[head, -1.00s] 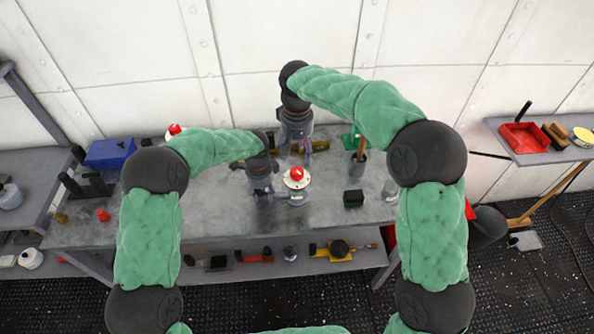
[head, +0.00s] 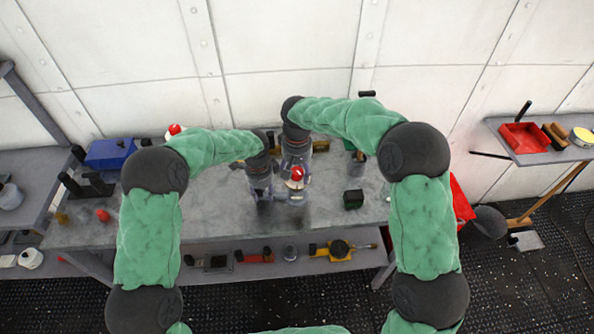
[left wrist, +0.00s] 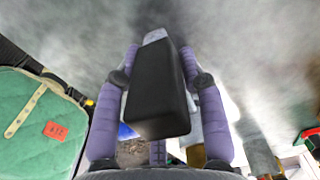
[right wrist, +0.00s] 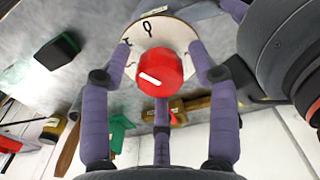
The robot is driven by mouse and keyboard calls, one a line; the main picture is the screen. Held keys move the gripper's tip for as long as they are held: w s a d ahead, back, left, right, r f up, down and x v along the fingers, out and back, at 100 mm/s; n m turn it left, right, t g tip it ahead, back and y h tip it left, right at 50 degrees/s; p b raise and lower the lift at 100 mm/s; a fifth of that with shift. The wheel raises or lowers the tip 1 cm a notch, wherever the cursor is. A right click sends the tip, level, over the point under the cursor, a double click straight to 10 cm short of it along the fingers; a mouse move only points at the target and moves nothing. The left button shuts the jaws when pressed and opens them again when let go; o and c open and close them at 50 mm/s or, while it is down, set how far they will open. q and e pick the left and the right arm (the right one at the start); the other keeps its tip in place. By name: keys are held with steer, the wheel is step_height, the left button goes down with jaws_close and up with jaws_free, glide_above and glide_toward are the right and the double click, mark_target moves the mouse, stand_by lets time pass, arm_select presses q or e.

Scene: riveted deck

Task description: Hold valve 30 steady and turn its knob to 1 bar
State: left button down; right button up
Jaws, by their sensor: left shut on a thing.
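The valve has a round cream dial (head: 295,184) and a red knob (head: 297,173) on top, and stands on the grey workbench. In the right wrist view the knob (right wrist: 160,72) carries a white bar mark and the dial (right wrist: 187,36) has black markings; I cannot read a 30. My right gripper (head: 297,162) is open, its fingertips (right wrist: 160,48) on either side of the knob with gaps. My left gripper (head: 261,196) is beside the valve, at its left. In the left wrist view its fingers are shut on a black handle-like block (left wrist: 157,95) with a pale end.
A dark green block (head: 353,199) stands to the right on the bench (head: 210,215). Another red-topped item (head: 174,130) and a blue box (head: 109,153) are at the back left. A red tray (head: 524,137) lies on the right shelf. The bench's left middle is clear.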

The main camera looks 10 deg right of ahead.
mark_target(297, 170)
arm_select(q)
steer(key=shift+s+f, duration=0.1)
arm_select(e)
steer(key=c, duration=0.8)
steer(key=shift+n, duration=0.4)
steer(key=o, duration=1.1)
steer(key=shift+o, duration=0.2)
steer(key=shift+r, duration=0.1)
step_height(297, 170, up, 12)
